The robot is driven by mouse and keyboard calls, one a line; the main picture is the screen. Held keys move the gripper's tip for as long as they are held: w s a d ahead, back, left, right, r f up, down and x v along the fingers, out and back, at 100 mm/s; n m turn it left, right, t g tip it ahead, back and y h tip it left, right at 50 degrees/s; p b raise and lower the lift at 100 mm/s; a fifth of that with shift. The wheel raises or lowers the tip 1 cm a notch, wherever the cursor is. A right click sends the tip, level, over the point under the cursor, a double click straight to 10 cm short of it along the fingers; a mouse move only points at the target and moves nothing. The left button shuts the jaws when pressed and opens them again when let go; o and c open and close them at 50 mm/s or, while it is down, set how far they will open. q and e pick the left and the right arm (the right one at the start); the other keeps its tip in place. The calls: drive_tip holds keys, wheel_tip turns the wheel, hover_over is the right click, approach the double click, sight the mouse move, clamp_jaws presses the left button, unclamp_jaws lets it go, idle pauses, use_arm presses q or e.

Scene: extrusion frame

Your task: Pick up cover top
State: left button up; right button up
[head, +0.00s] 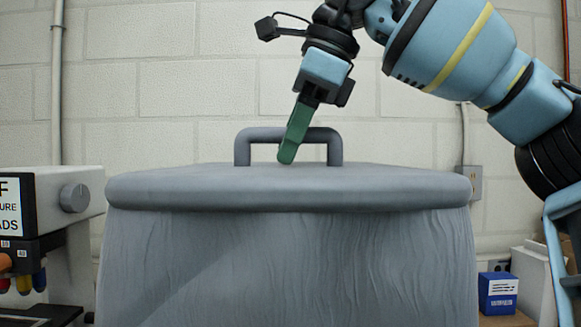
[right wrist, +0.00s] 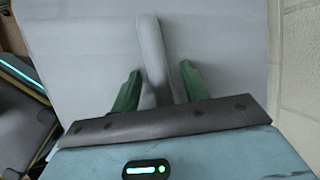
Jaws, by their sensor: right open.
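The grey cover top (head: 400,188) lies on a large grey fabric-sided bin (head: 290,265) in the head view. Its raised bar handle (head: 243,150) stands upright at the middle of the lid. In the right wrist view, the gripper (right wrist: 157,85) is open, with one green finger on each side of the handle (right wrist: 152,50). The bar is between the fingers, and a gap shows on both sides. The pale lid surface (right wrist: 80,50) lies behind. My left gripper is out of view.
A white machine with a grey knob (head: 74,198) stands left of the bin. A blue box (head: 497,293) and a white box (head: 532,275) are at the lower right. A pale block wall (head: 130,100) with a conduit closes the back.

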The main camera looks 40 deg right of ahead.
drive_tip(key=shift+c, duration=0.4)
clamp_jaws()
drive_tip(key=shift+r, duration=0.1)
